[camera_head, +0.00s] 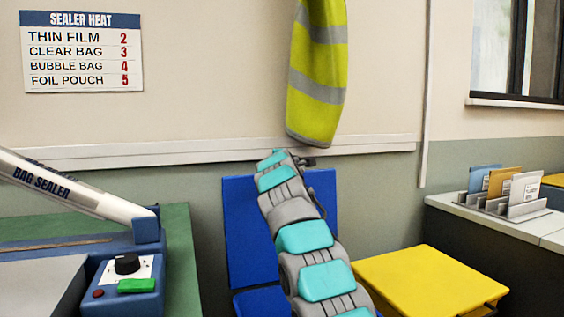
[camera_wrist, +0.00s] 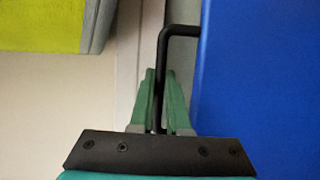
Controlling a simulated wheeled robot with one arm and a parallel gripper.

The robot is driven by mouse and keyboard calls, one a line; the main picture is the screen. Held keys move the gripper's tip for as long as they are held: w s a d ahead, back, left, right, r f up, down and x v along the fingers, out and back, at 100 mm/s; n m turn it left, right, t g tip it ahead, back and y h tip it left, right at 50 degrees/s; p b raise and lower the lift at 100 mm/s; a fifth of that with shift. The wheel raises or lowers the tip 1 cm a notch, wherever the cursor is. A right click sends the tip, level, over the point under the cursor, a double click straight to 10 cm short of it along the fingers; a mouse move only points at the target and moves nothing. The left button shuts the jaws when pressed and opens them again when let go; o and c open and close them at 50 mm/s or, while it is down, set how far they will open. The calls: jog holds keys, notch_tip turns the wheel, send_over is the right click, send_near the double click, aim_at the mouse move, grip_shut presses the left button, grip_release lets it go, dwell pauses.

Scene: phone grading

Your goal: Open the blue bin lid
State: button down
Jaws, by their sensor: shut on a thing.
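The blue bin lid (camera_head: 243,215) stands raised and nearly upright near the wall in the head view, behind my arm. Part of the blue bin (camera_head: 258,303) shows below it; the rest is hidden by my arm or out of frame. In the wrist view the blue lid (camera_wrist: 262,75) fills the right side, with a bent black handle (camera_wrist: 182,31) on its edge. My gripper (camera_wrist: 160,76) has its green fingers shut on this handle. In the head view my gripper is at the lid's top edge, and its fingers are hard to make out.
A yellow bin (camera_head: 425,281) with its lid down stands right of the blue bin. A bag sealer (camera_head: 75,190) sits on a green-topped table at left. A yellow vest (camera_head: 318,75) hangs just above my gripper. A rack of envelopes (camera_head: 505,205) is on the right counter.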

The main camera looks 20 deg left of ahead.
jog(key=c, duration=0.9)
grip_release()
jog(key=shift+s+d+b, duration=0.1)
jog(key=shift+s+b, duration=0.25)
jog(key=shift+b, duration=0.05)
jog(key=shift+s+d+b, duration=0.15)
jog(key=shift+s+b, duration=0.4)
jog(key=shift+b+v, duration=1)
jog(key=shift+v, duration=1.95)
